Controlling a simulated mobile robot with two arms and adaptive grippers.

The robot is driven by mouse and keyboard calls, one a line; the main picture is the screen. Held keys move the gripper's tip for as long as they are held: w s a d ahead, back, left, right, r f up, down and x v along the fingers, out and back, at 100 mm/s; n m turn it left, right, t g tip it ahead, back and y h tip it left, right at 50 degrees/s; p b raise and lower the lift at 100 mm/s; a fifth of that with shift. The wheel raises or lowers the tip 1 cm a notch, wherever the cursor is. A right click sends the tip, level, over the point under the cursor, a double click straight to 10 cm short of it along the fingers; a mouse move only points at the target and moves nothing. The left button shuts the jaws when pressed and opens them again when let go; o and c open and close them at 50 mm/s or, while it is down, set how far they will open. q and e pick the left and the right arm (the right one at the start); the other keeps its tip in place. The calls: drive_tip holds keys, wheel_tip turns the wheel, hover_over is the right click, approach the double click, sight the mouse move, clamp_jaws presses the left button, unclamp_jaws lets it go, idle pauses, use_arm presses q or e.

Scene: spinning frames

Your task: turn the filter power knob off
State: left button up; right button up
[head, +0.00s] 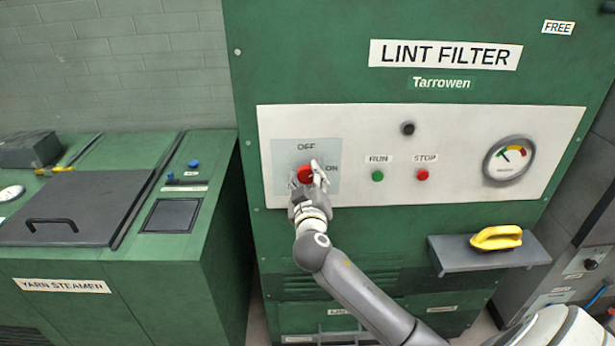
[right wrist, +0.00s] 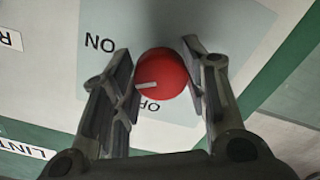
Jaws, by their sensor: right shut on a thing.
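The red filter power knob (head: 304,174) is on the pale blue plate of the lint filter's light panel (head: 375,150). OFF is printed above it and ON to its right in the head view. My right gripper (head: 309,177) is shut on the knob, one finger at each side. In the right wrist view, the round knob (right wrist: 163,72) lies between the two fingers, with its white pointer mark aimed between the ON and OFF labels. The fingers hide part of the knob in the head view. My left gripper is not in view.
Right of the knob are a green RUN button (head: 377,176), a red STOP button (head: 423,175) and a round gauge (head: 509,160). A shelf (head: 485,256) with a yellow-handled tool (head: 496,238) juts out below. A yarn steamer (head: 110,240) stands at left.

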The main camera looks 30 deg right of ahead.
drive_tip(key=n+p, duration=0.1)
drive_tip(key=n, duration=0.2)
drive_tip(key=n+p, duration=0.2)
drive_tip(key=n, duration=0.1)
drive_tip(key=shift+r+n, duration=0.2)
drive_tip(key=shift+n, duration=0.1)
drive_tip(key=n+p, duration=0.2)
drive_tip(key=n, duration=0.2)
drive_tip(key=shift+f+n, duration=0.1)
drive_tip(key=shift+n, duration=0.3)
drive_tip(key=o, duration=1)
drive_tip(key=shift+o, duration=0.2)
drive_tip(key=v, duration=1.2)
drive_tip(key=shift+s+d, duration=0.1)
